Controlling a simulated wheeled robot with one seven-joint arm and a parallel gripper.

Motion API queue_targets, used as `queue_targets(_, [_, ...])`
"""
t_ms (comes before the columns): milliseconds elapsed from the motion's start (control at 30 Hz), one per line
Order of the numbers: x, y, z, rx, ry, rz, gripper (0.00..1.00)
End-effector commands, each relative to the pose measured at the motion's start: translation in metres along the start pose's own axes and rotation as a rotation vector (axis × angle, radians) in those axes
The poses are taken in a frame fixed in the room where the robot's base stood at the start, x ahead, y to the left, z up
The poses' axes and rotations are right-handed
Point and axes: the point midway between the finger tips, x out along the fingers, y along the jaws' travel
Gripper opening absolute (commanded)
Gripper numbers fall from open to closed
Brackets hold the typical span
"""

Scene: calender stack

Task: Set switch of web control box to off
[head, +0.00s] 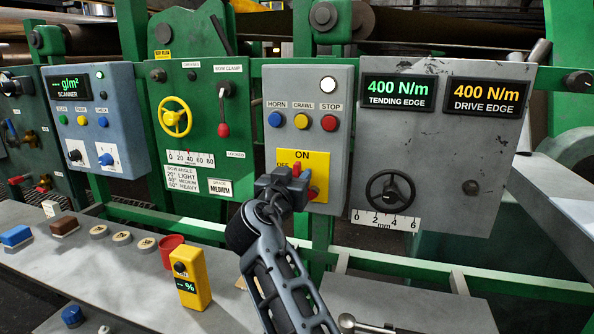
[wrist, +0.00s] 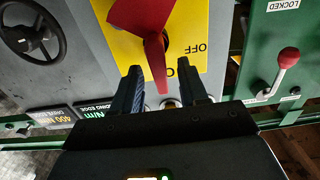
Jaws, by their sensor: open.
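The grey web control box (head: 341,90) stands in the middle of the head view. Its yellow plate (head: 317,160) is marked ON at the top and OFF at the left. The plate also shows in the wrist view (wrist: 116,45), which is turned upside down. A red switch handle (wrist: 150,35) sits on it, its narrow end toward the partly hidden ON label. My gripper (head: 302,172) is in front of the plate and covers much of the switch in the head view. In the wrist view my gripper (wrist: 161,72) is open, with the handle's narrow end between its fingertips; contact cannot be told.
Horn, crawl and stop buttons (head: 302,121) sit above the plate. A black handwheel (head: 390,192) is on the grey panel to the right. A red-knobbed lever (head: 223,129) is on the green panel to the left. A yellow handheld box (head: 190,279) stands on the bench below.

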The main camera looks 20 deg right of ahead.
Motion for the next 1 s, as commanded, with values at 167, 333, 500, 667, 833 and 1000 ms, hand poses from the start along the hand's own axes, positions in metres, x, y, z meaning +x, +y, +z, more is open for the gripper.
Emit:
queue_targets(167, [0.017, -0.001, -0.001, -0.001, 0.000, -0.001, 0.43])
queue_targets(333, [0.021, -0.001, 0.000, -0.001, 0.000, -0.002, 0.43])
queue_targets(500, [0.021, 0.000, 0.000, -0.001, 0.001, -0.002, 0.43])
queue_targets(667, [0.021, 0.000, 0.000, -0.001, 0.000, -0.002, 0.28])
queue_targets(833, [0.021, -0.001, 0.000, -0.001, 0.000, -0.002, 0.12])
queue_targets(1000, [0.021, -0.001, 0.000, -0.001, 0.000, -0.002, 0.00])
